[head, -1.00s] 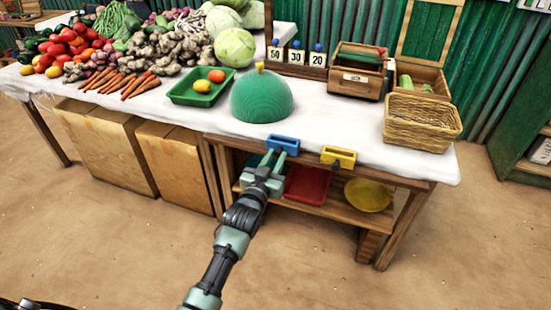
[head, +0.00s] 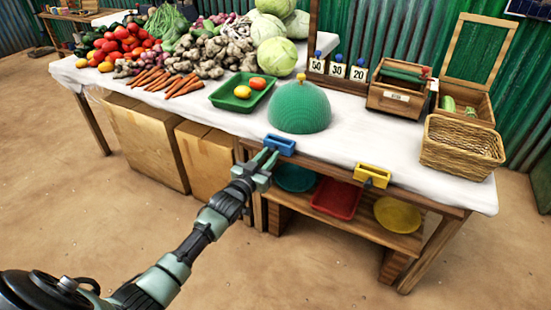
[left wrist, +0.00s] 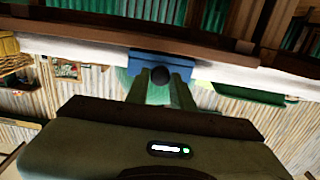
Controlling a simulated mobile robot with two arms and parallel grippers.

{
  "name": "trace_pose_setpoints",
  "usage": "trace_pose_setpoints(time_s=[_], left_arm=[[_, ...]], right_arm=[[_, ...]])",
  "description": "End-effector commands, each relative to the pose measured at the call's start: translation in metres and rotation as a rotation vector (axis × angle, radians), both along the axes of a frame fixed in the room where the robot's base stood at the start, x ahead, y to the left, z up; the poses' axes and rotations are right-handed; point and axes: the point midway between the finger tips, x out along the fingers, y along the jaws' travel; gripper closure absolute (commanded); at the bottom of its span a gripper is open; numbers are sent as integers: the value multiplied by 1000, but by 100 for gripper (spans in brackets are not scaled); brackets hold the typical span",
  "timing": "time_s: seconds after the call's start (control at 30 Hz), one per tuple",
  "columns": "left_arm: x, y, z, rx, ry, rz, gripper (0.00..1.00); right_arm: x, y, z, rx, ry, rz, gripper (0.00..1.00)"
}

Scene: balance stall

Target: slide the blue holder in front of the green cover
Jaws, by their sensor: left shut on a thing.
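The blue holder (head: 281,145) sits at the front edge of the white-covered table. The green cover (head: 299,107), a ribbed dome with a yellow knob, stands on the table just behind it. The holder is before the dome, slightly left of its middle in the head view. My left gripper (head: 266,161) is at the front of the holder. In the left wrist view its fingers (left wrist: 160,80) are shut on the holder's dark round knob (left wrist: 160,75), with the blue holder (left wrist: 150,57) behind it. My right gripper is out of view.
A yellow holder (head: 373,176) sits further right on the same edge. A shelf below holds a red tray (head: 336,198) and a yellow plate (head: 398,215).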

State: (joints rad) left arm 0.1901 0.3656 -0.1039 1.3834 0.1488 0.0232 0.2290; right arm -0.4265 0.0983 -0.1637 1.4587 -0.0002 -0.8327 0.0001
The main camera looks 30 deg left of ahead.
Motion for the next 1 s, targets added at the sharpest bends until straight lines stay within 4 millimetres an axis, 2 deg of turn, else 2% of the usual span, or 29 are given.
trace_pose_setpoints(time_s=[0.13,0.17,0.2,0.23,0.53,0.67,0.77,1.0], left_arm=[[-1,0,-2,-2,4,0,100],[-1,0,-2,-2,4,0,71],[-1,-1,-2,-2,4,0,60],[-1,-1,-2,-2,4,0,55],[0,-1,-1,-1,1,0,55],[0,-8,-1,-2,0,-1,55],[-1,-21,-1,-4,0,-2,55],[-2,-68,-2,-7,0,-3,55]], right_arm=[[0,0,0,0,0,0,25],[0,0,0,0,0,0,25],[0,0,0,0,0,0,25],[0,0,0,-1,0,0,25],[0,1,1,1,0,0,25],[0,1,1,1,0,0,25],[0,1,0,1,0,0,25],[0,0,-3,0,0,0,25]])
